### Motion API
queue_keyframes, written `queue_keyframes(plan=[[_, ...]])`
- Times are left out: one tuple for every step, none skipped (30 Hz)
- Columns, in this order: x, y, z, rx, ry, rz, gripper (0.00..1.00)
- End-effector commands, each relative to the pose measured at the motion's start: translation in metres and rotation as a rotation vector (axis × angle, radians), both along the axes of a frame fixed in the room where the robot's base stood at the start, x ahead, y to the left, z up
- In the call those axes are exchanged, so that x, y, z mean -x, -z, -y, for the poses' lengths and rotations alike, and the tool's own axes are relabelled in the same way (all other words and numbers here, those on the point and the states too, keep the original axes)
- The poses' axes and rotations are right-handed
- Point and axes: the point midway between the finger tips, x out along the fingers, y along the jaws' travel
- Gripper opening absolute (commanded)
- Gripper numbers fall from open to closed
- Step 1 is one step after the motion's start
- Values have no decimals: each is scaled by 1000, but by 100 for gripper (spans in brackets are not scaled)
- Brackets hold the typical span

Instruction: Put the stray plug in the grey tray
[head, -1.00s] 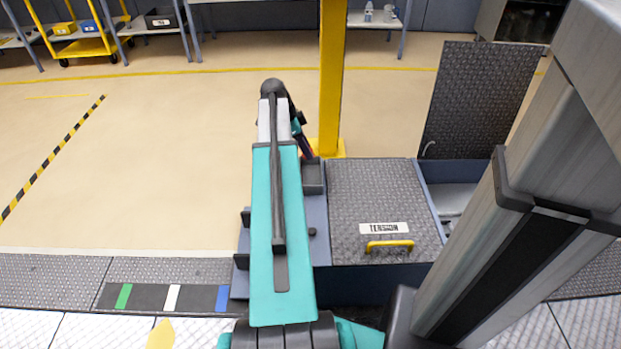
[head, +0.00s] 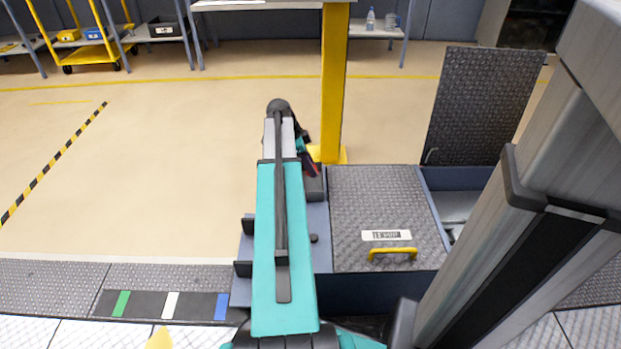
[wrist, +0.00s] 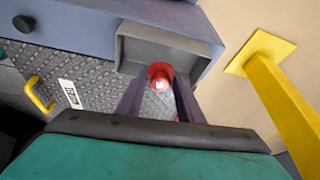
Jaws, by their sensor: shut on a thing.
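The stray plug (wrist: 160,74), red with a pale centre, is between the two dark fingers of my gripper (wrist: 160,90) in the wrist view. My gripper is shut on it. The grey tray (wrist: 132,50), an open rectangular box, is just beyond the plug, which overlaps its near wall in the picture. I cannot tell how high the plug is above the tray. In the head view the tray (head: 315,190) is at the back corner of the blue-grey unit, and my arm mostly hides my gripper.
A yellow post (head: 333,90) stands close behind the tray; it also shows in the wrist view (wrist: 275,85). A closed tread-plate lid (head: 385,205) with a yellow handle (head: 392,253) is right of the tray. A raised lid (head: 482,105) stands farther right. Open floor (head: 170,160) lies left.

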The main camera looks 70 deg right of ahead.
Motion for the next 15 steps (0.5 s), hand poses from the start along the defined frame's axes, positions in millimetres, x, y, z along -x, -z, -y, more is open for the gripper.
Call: queue_keyframes(plan=[[0,1,0,0,0,0,13],[0,0,0,0,0,0,13],[0,0,0,1,0,0,13],[0,0,0,1,0,0,13],[0,0,0,1,0,0,13],[0,0,0,1,0,0,13],[0,0,0,1,0,0,13],[0,0,0,1,0,0,13],[0,1,0,1,0,0,13],[0,2,0,1,0,0,13],[0,3,0,0,0,0,13],[0,6,0,0,0,0,13],[0,9,0,0,0,0,13],[0,12,0,0,0,0,13],[0,17,0,0,0,0,13]])
